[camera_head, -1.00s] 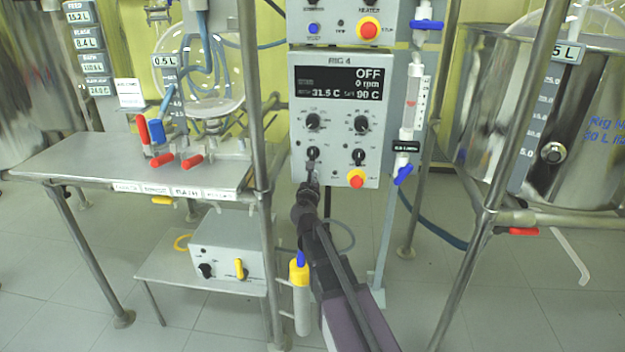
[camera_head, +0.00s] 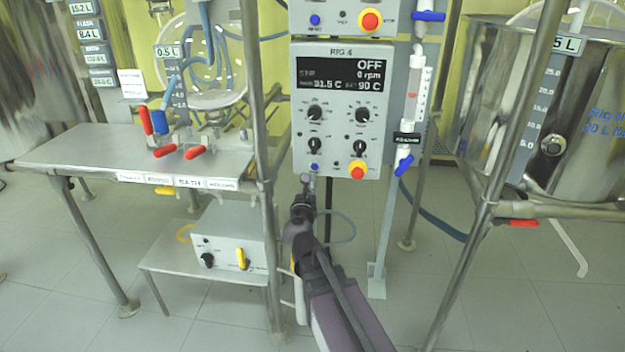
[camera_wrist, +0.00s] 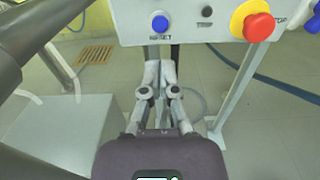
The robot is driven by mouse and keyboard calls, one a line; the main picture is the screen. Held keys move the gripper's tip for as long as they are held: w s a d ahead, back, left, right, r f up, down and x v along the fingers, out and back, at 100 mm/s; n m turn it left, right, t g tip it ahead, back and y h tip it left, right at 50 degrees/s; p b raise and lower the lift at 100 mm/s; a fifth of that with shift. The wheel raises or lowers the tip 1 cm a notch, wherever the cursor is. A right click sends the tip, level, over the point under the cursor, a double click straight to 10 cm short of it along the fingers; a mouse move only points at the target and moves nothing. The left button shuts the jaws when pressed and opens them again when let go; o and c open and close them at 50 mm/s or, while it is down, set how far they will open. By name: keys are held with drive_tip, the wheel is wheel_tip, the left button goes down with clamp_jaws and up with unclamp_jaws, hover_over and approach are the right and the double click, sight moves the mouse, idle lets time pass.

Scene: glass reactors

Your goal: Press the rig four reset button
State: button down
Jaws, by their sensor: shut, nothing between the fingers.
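The RIG 4 control box (camera_head: 305,150) hangs on the frame with its display reading OFF and 0 rpm. Its blue reset button (camera_head: 315,167) sits at the lower left of the panel, left of a red stop knob on a yellow collar (camera_head: 357,169). In the wrist view the blue button (camera_wrist: 160,24) is above the label RESET, with the red knob (camera_wrist: 258,27) to its right. My gripper (camera_head: 307,179) is shut and empty, its tips just below the button. In the wrist view my gripper (camera_wrist: 160,70) shows below the panel's lower edge, and contact is not visible.
A steel post (camera_head: 262,150) stands close left of my arm. A flow meter with blue valves (camera_head: 413,105) is right of the box. A steel vessel (camera_head: 560,100) is at far right. A bench with red-handled valves (camera_head: 100,150) is at left.

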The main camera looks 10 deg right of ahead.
drive_tip(key=shift+v, duration=1.65)
drive_tip(key=s+d+f+m+g+h+p, duration=0.2)
drive_tip(key=s+d+f+m+g, duration=0.65)
drive_tip(key=m, duration=1.15)
drive_tip(key=s+a+f+m+g+y+p, duration=0.1)
drive_tip(key=s+a+f+m+g+y, duration=0.1)
drive_tip(key=s+f+m+g+y, duration=0.25)
drive_tip(key=s+a+f+m+g+y+p, duration=0.1)
drive_tip(key=s+a+m+g+y, duration=0.25)
drive_tip(key=s+m, duration=0.35)
wheel_tip(320, 180, up, 38)
drive_tip(key=w+p, duration=0.1)
drive_tip(key=p, duration=3.7)
drive_tip(key=shift+w+d+m+g, duration=0.25)
drive_tip(key=shift+d+m+g, duration=0.1)
drive_tip(key=shift+m, duration=0.1)
drive_tip(key=c, duration=1.4)
unclamp_jaws()
drive_tip(key=shift+f, duration=0.15)
